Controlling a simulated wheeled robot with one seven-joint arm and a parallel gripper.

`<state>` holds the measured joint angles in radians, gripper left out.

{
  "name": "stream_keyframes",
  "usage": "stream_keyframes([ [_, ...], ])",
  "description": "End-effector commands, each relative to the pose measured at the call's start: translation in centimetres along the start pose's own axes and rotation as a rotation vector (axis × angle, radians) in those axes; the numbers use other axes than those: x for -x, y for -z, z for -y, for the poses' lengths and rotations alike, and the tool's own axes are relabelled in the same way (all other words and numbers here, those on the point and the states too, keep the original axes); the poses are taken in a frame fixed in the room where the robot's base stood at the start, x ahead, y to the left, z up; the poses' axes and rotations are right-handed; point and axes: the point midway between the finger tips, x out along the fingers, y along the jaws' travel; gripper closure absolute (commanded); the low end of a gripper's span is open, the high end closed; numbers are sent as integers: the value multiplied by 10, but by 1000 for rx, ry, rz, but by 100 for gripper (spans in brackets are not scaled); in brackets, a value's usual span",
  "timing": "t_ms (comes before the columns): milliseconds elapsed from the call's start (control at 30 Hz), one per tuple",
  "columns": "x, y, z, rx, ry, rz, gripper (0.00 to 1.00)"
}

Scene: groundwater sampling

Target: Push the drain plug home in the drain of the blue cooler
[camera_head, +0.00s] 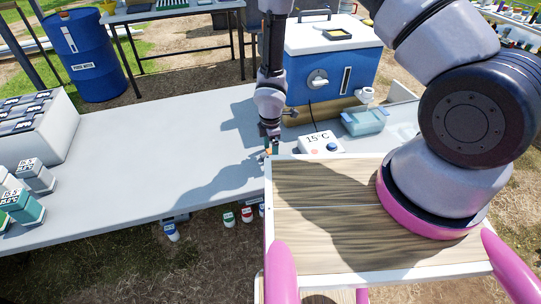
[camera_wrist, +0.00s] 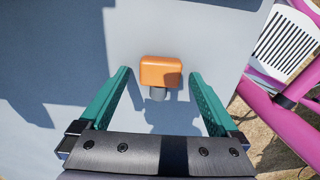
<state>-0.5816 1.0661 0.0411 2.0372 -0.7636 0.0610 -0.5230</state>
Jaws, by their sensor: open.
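The blue cooler (camera_head: 362,72) with a white lid stands upright at the back right of the table in the head view. A round white fitting (camera_head: 318,79) is on its front; I cannot tell whether this is the drain. My gripper (camera_head: 269,148) is low over the table's front edge, in front of the cooler and apart from it. In the wrist view my gripper (camera_wrist: 158,95) is open, with green fingers. An orange block with a grey stem (camera_wrist: 160,72), apparently the drain plug, is between and slightly beyond the fingertips, with a gap on each side.
A white box reading 15°C (camera_head: 320,143) and a pale blue tray (camera_head: 365,122) stand right of my gripper. A grey case (camera_head: 38,130) and several sample boxes are at the left. The middle of the grey table (camera_head: 160,145) is clear.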

Motion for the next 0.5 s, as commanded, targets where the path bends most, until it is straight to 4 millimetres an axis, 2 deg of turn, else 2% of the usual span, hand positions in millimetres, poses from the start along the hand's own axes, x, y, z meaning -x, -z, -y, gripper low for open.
stream_keyframes([
  [67, 0, 0, 0, 0, 0, 0, 3],
  [100, 0, 0, 0, 0, 0, 0, 6],
  [267, 1, 0, 0, 0, 0, 0, 68],
  [300, 1, 0, 0, 0, 0, 0, 83],
  [367, 1, 0, 0, 0, 0, 0, 100],
  [500, 1, 0, 0, 0, 0, 0, 100],
])
